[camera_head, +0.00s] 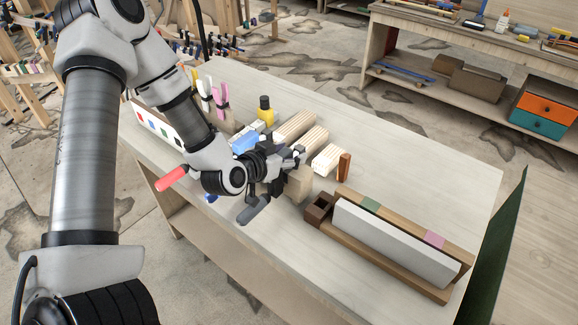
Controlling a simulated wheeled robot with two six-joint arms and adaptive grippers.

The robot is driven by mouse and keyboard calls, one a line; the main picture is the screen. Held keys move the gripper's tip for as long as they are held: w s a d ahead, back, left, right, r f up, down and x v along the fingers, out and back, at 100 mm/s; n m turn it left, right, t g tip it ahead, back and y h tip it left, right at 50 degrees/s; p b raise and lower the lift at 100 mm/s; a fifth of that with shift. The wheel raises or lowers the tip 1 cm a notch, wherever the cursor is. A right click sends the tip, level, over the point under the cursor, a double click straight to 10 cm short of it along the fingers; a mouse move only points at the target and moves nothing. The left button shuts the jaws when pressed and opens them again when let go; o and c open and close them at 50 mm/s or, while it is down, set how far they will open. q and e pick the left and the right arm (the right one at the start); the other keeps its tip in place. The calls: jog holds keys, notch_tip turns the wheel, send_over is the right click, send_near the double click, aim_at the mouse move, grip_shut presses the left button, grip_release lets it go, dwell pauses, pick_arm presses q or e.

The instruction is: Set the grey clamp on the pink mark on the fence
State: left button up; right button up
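My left gripper (285,168) is over the middle of the table, its fingers pointing right. A dark grey handle-like piece (253,210), which looks like part of the grey clamp, sticks out below and left of it. The rest of that piece is hidden by the gripper, and I cannot tell whether the fingers are closed on it. The fence (402,220) is a long brown wooden strip behind a white board, right of the gripper. The pink mark (434,239) is near its right end and bare. A green mark (370,204) is nearer its left end. My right gripper is out of view.
A beige block (299,185) stands beside the gripper. Wooden blocks (296,127), a yellow bottle (265,111) and upright pink (221,97) and yellow clamps stand behind. A red handle (172,178) shows at the left. The white board (392,244) stands before the fence. The table's right rear is clear.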

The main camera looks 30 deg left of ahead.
pick_arm(q)
jog(key=shift+s+a, duration=0.15)
grip_shut()
jog(key=shift+r, duration=0.15)
